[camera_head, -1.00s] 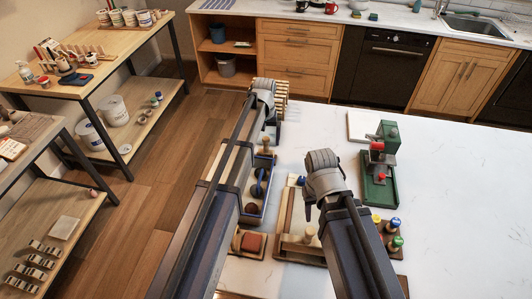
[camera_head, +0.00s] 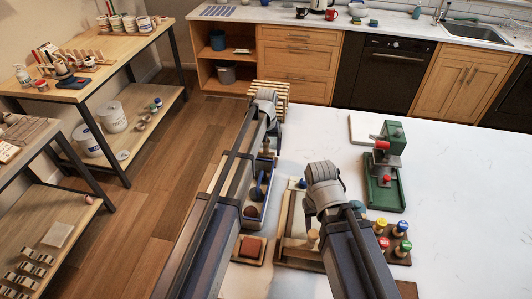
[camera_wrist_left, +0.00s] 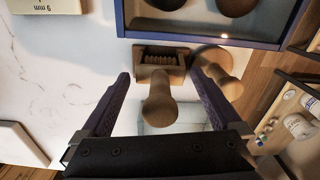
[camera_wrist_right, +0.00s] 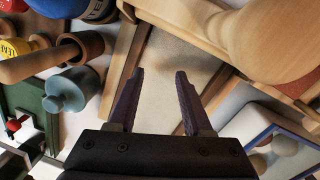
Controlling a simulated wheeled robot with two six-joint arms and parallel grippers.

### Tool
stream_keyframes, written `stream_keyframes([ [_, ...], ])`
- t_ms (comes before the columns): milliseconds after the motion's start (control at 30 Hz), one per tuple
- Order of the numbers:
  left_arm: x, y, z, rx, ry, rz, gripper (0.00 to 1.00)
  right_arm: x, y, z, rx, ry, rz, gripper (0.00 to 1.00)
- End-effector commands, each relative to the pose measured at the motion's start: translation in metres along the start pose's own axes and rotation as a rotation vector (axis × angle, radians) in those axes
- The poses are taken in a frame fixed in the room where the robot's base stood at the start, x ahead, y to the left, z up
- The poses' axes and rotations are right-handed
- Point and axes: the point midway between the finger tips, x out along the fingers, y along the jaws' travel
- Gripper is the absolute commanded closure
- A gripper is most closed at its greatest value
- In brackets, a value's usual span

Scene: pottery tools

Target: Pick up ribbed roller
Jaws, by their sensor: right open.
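The ribbed roller (camera_wrist_left: 158,98) shows in the left wrist view as a wooden handle below a small wooden frame holding a dark ribbed cylinder. My left gripper (camera_wrist_left: 160,74) is open, with one finger on each side of the handle and visible gaps between. In the head view, my left gripper (camera_head: 271,125) is at the far end of the tool row, and the roller is hidden or too small to make out there. My right gripper (camera_wrist_right: 158,74) is open and empty, over a pale board framed by wooden strips.
A second round-headed wooden tool (camera_wrist_left: 222,72) stands close beside the roller, near my left gripper's right finger. A blue-rimmed tray (camera_wrist_left: 200,38) lies just beyond. A green press (camera_head: 383,185) and coloured-top stamps (camera_head: 395,238) stand on the right. White counter farther right is clear.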

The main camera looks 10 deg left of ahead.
Motion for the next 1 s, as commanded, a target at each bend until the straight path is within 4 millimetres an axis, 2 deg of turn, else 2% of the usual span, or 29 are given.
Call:
stream_keyframes([
  [67, -0.0001, -0.0001, 0.0000, 0.000, 0.000, 0.000, 0.12, -0.0001, 0.0000, 0.0000, 0.000, 0.000, 0.000, 0.50],
  [700, 0.0000, 0.0000, 0.0000, 0.000, 0.000, 0.000, 0.84, 0.0000, 0.0000, 0.0000, 0.000, 0.000, 0.000, 0.50],
  [1000, -0.0014, 0.0000, 0.0000, 0.000, 0.000, 0.000, 0.86, -0.0014, 0.0001, 0.0001, 0.000, 0.000, 0.000, 0.50],
])
